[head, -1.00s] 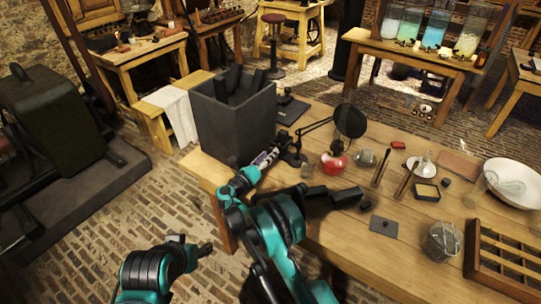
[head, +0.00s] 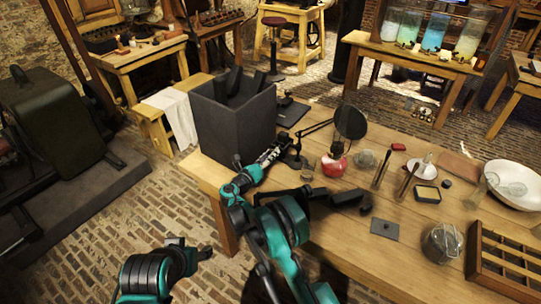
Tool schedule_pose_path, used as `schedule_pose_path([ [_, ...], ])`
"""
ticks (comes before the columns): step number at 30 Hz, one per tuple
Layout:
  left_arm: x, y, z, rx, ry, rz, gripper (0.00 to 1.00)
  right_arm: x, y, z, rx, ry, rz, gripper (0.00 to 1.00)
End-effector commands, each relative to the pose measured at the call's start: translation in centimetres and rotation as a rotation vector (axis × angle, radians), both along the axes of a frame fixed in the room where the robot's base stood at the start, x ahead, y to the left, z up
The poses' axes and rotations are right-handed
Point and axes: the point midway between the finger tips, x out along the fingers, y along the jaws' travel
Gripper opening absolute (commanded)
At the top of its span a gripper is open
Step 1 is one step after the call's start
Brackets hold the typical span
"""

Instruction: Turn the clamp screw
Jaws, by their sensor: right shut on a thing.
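A black stand with a jointed arm and a round dark lens (head: 350,122) stands near the table's left end, and its base with the clamp (head: 294,160) is beside the dark grey box. My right gripper (head: 278,150) reaches in beside that base, its fingers shut on a small part there. The clamp screw itself is hidden by the fingers, so I cannot see its shape or turn. My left gripper (head: 204,252) is low at the left, off the table above the brick floor. It is small and dark, and its fingers are not clear.
A tall dark grey box (head: 235,125) stands close to the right gripper. A red-bottomed flask (head: 334,163), a small glass (head: 307,172) and black blocks (head: 350,198) are to the right. A wooden divided tray (head: 500,262) lies at the table's right.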

Motion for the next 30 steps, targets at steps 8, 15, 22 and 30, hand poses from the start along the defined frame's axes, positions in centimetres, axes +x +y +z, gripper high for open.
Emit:
schedule_pose_path([
  [8,0.0,0.0,-0.7,0.000,0.000,0.000,0.54,0.0,0.0,-0.1,0.125,-0.091,0.000,0.00],
  [15,0.0,0.0,-1.4,0.000,0.000,0.000,0.54,0.0,0.0,-0.1,0.272,-0.197,0.000,0.00],
  [22,0.0,0.0,-1.7,0.000,0.000,0.000,0.54,0.0,0.0,0.0,0.387,-0.282,0.001,0.00],
  [30,0.0,0.0,-1.9,0.000,0.000,0.000,0.54,0.0,0.0,0.0,0.462,-0.337,0.001,0.00],
])
